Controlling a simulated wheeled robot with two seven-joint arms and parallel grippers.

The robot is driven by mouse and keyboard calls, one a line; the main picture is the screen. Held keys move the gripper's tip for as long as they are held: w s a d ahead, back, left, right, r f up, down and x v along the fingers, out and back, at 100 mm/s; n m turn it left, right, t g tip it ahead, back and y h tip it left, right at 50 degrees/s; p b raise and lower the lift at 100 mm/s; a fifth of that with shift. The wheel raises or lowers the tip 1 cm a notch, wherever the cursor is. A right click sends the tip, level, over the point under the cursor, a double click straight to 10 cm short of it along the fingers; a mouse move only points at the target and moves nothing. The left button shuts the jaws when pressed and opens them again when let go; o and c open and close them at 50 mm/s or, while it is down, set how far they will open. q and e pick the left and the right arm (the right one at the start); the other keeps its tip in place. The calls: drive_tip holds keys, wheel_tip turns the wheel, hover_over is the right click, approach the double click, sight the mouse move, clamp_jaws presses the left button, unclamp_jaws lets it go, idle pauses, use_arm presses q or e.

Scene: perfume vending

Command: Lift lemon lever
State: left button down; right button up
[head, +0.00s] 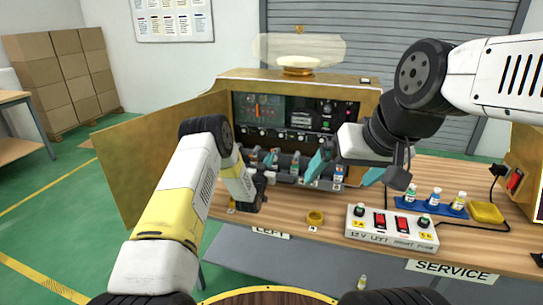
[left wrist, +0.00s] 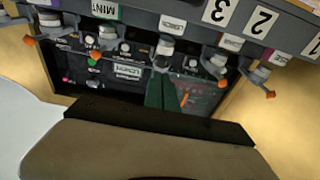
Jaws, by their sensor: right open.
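The open gold machine (head: 228,108) stands on the wooden counter, with a grey rack of small bottles along its front. In the left wrist view the rack (left wrist: 190,12) appears upside down, with several orange-tipped levers. One label reads MINT; the label above the middle nozzle (left wrist: 164,50) is too blurred to be sure it says lemon. My left gripper (head: 270,160) is at the rack's left part; its green fingers (left wrist: 163,88) look together, tips just below that nozzle, with no visible object between them. My right gripper (head: 340,176) is open and empty before the rack's right part.
A white switch box (head: 392,238) with red switches sits at the counter's front. A blue tray (head: 430,208) of small bottles and a yellow dish (head: 486,212) lie to its right. A yellow ring (head: 315,217) lies left of the box. The machine's open door (head: 150,160) stands at left.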

use_arm(q)
drive_tip(key=shift+w+r, duration=0.1)
drive_tip(key=shift+r, duration=0.45)
drive_tip(key=shift+w+d+r, duration=0.1)
drive_tip(key=shift+w+r, duration=0.15)
drive_tip(key=shift+r, duration=0.5)
drive_tip(key=shift+w+r, duration=0.1)
drive_tip(key=shift+r, duration=0.05)
drive_tip(key=shift+w+d+r, duration=0.15)
drive_tip(key=shift+w+r, duration=0.2)
drive_tip(key=shift+r, duration=0.2)
drive_tip(key=shift+s, duration=0.1)
drive_tip(key=r+v, duration=0.1)
drive_tip(key=v, duration=0.7)
drive_tip(key=shift+s+r, duration=0.4)
